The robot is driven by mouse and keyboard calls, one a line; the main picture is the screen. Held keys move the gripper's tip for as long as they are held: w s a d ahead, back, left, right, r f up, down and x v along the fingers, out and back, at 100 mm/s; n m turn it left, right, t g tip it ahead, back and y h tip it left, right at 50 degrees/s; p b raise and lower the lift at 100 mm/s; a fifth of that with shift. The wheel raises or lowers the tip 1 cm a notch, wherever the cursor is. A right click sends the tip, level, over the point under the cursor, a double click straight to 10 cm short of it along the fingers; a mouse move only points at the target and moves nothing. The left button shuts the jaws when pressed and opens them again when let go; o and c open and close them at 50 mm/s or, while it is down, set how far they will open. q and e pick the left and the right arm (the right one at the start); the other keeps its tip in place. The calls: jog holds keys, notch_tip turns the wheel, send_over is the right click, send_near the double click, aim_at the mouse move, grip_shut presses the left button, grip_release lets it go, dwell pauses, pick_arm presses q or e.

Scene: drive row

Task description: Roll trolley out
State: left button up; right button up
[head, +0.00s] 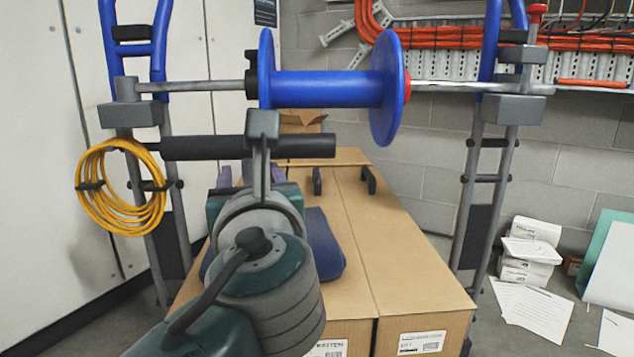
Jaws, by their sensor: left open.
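A trolley-like frame has two grey uprights with blue handles, one at the left (150,205) and one at the right (480,200). A metal axle joins them and carries a blue spool (325,89). A black padded bar (200,148) runs from the left upright toward the middle, below the axle. My left gripper (262,128) is open and in front of this bar, below the spool's left flange. It overlaps the bar in the picture; I cannot tell whether they touch. My left arm hides part of what lies behind it. My right gripper is not in view.
Long cardboard boxes (400,255) lie between the uprights. A yellow cable coil (122,188) hangs on the left upright. White boxes (530,248) and papers (533,309) are on the floor at right. White cabinets (40,180) stand left; orange cables (450,45) line the back wall.

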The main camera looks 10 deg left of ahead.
pick_arm(q)
jog(key=shift+w, duration=0.1)
grip_shut()
dwell(0.4)
dwell(1.0)
